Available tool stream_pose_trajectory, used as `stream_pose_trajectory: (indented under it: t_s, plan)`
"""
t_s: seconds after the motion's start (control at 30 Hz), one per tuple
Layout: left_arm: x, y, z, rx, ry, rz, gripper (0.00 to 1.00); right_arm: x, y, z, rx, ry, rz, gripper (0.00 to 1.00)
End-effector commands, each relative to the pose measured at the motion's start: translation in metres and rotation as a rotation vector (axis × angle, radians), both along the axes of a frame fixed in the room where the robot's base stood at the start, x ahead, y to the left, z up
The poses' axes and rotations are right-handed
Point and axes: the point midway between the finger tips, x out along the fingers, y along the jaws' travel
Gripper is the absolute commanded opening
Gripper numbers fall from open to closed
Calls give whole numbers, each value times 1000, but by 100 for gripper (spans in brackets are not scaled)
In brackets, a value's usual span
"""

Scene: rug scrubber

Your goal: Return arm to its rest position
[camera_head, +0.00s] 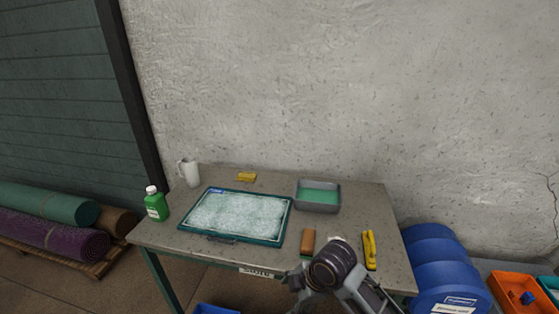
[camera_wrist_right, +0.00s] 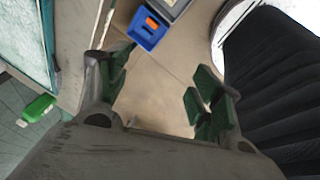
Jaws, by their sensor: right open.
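My right arm comes up from the bottom of the head view, in front of the table (camera_head: 350,195). My right gripper (camera_wrist_right: 158,85) shows in the right wrist view with its green-padded fingers wide apart and nothing between them. Below it I see bare floor. In the head view the fingers are hard to make out beside the dark wrist. A tray (camera_head: 287,228) of white foam lies on the table. A brown brush (camera_head: 308,242) and a yellow-handled tool (camera_head: 369,250) lie near the table's front right. My left gripper is not in view.
A green bottle (camera_head: 156,204), a white mug (camera_head: 190,172), a yellow sponge (camera_head: 246,176) and a grey basin (camera_head: 334,206) of green liquid stand on the table. Blue drums (camera_head: 440,265) stand to its right. A blue bin (camera_wrist_right: 147,28) sits on the floor.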

Motion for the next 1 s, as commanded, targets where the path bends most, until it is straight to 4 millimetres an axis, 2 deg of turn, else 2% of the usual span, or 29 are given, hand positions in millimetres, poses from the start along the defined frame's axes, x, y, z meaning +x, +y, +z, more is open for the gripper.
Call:
stream_pose_trajectory:
  t_s: [0.47,0.77,1.0]
  plan:
    - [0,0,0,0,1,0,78,-24,-35,-15,108,90,-483,65]
    - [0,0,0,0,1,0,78,-42,-72,-27,149,141,-804,65]
    - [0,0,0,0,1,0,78,-62,-108,-38,163,173,-1066,65]
